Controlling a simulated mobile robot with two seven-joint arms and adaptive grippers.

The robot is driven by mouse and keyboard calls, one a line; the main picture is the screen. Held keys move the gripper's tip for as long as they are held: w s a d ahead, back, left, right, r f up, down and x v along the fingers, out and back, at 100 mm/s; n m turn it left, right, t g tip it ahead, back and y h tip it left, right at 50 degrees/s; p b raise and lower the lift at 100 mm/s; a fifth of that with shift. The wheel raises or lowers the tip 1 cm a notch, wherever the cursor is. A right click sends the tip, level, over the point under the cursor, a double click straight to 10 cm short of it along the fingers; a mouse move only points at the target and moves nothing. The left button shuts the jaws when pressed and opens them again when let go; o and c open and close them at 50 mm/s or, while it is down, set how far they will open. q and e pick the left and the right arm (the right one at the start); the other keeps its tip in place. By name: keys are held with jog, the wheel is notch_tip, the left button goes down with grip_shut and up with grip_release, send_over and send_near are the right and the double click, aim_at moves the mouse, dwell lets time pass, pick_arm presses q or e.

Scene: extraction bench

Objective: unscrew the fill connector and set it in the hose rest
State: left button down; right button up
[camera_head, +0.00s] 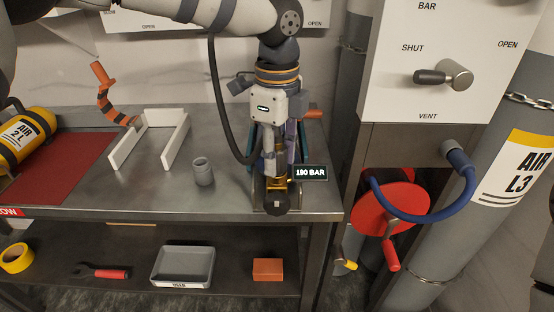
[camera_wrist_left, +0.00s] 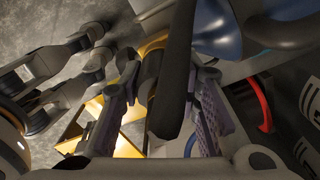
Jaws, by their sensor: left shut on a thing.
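My left gripper (camera_head: 272,165) reaches down from above, shut around the fill connector at the end of a black hose (camera_head: 216,90). The connector is mostly hidden by the fingers. Just below are brass parts (camera_head: 278,184) and a black round knob (camera_head: 276,204), by a display (camera_head: 310,172) reading 190 BAR. In the left wrist view a dark shaft (camera_wrist_left: 172,85) lies between the fingers, with brass-yellow parts (camera_wrist_left: 128,140) behind. A grey open cup (camera_head: 203,172), which may be the hose rest, stands empty-looking on the bench left of the gripper. My right gripper does not show.
A white U-shaped cradle (camera_head: 117,154) and a yellow cylinder (camera_head: 28,138) on a red mat (camera_head: 75,160) stand at left. A valve panel (camera_head: 440,50) and blue hose (camera_head: 430,217) are at right. The bench around the cup is clear.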

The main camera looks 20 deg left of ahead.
pick_arm(q)
jog(key=c, duration=1.2)
grip_release()
jog(key=shift+r, duration=0.1)
jog(key=shift+o, duration=0.2)
